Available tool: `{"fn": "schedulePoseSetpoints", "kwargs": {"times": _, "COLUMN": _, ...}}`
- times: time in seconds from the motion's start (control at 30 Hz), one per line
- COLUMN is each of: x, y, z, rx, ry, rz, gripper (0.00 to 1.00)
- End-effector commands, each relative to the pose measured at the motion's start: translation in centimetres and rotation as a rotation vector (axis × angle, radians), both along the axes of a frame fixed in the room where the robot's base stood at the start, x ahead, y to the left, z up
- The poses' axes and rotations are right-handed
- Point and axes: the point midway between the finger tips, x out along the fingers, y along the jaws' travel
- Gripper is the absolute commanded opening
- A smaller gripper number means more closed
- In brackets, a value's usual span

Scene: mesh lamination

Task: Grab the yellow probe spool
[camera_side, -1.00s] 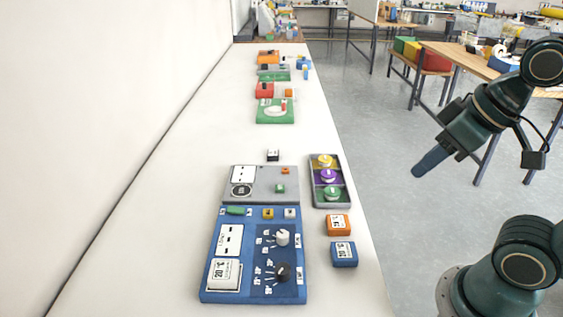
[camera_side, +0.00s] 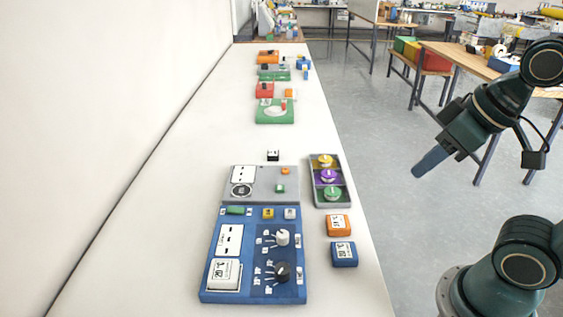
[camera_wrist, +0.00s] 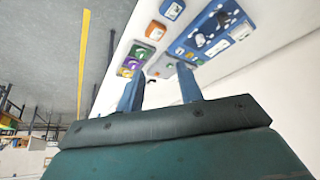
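The yellow probe spool (camera_side: 324,161) sits in the far compartment of a grey tray (camera_side: 346,197) near the table's right edge. In the wrist view the yellow spool (camera_wrist: 123,71) is small, just beyond my fingers. A purple spool (camera_side: 328,176) is in the middle compartment and a green spool (camera_side: 331,193) in the near one. My gripper (camera_side: 418,173) is in the air to the right of the tray, clear of the table. In the wrist view its two blue fingers (camera_wrist: 160,92) are apart with nothing between them.
Left of the tray are a grey panel (camera_side: 262,195) and a blue panel (camera_side: 209,288) with knobs. An orange block (camera_side: 339,225) and a blue block (camera_side: 344,254) lie nearer on the table's right side. Other coloured devices (camera_side: 275,111) stand farther back.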

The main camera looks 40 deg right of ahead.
Motion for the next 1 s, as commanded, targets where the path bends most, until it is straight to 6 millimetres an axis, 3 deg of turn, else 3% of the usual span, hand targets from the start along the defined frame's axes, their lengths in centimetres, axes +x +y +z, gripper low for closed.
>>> {"fn": "schedulePoseSetpoints", "kwargs": {"times": 0.23, "x": 0.0, "y": 0.0, "z": 0.0, "rx": 0.0, "ry": 0.0, "rz": 0.0, "gripper": 0.36}}
{"fn": "schedulePoseSetpoints", "kwargs": {"times": 0.3, "x": 0.0, "y": 0.0, "z": 0.0, "rx": 0.0, "ry": 0.0, "rz": 0.0, "gripper": 0.5}}
{"fn": "schedulePoseSetpoints", "kwargs": {"times": 0.33, "x": 0.0, "y": 0.0, "z": 0.0, "rx": 0.0, "ry": 0.0, "rz": 0.0, "gripper": 0.52}}
{"fn": "schedulePoseSetpoints", "kwargs": {"times": 0.77, "x": 0.5, "y": -0.1, "z": 0.4, "rx": 0.006, "ry": 0.006, "rz": -0.017, "gripper": 0.52}}
{"fn": "schedulePoseSetpoints", "kwargs": {"times": 1.0, "x": 3.2, "y": -0.7, "z": 1.9, "rx": 0.038, "ry": 0.043, "rz": -0.107, "gripper": 0.52}}
